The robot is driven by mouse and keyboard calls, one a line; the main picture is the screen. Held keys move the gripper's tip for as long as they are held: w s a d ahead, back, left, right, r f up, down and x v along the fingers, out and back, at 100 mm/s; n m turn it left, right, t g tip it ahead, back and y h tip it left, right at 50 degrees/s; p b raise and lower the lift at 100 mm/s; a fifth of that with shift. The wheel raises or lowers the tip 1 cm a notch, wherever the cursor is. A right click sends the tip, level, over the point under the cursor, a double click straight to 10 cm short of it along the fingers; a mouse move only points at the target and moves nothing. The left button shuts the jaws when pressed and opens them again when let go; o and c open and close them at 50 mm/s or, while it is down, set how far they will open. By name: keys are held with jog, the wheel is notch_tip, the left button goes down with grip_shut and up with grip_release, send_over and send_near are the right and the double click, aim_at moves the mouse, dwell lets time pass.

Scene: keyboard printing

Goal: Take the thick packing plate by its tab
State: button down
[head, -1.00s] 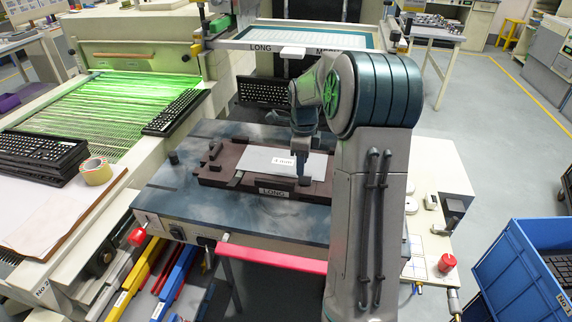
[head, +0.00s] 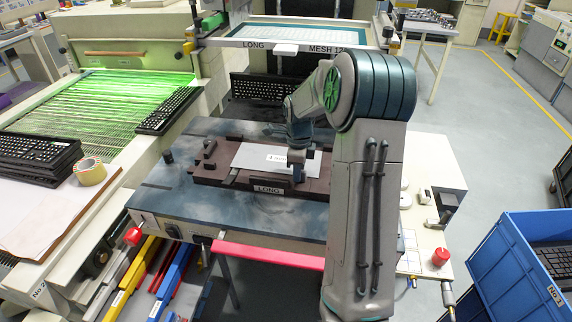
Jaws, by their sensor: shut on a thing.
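The thick packing plate (head: 251,157) is a pale flat sheet with a small printed label, seen in the head view. It lies in a dark brown fixture (head: 214,178) marked LONG on the blue-grey machine table. My gripper (head: 298,176) points down at the plate's right part, near the fixture's front edge. It is shut on the plate, seemingly at its tab. The tab and the fingertips are small and partly hidden by the gripper itself, so the exact contact cannot be made out. The plate looks flat, with no clear gap under it.
A screen frame (head: 262,45) marked LONG stands above the back of the table. A keyboard (head: 262,87) lies behind the fixture. A green-lit conveyor (head: 85,110) with another keyboard (head: 168,110) is at left. A blue crate (head: 510,262) stands at right.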

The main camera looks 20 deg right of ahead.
jog(key=shift+r, duration=0.1)
notch_tip(320, 180, up, 4)
jog(key=shift+r+b, duration=0.1)
jog(key=shift+b, duration=0.25)
jog(key=s+d+r, duration=0.2)
jog(key=d+r, duration=0.4)
jog(key=d, duration=0.5)
jog(key=shift+s+d+r+b, duration=0.2)
jog(key=shift+d+r+b, duration=0.05)
jog(key=shift+r+b, duration=0.1)
jog(key=c, duration=2)
grip_release()
grip_shut()
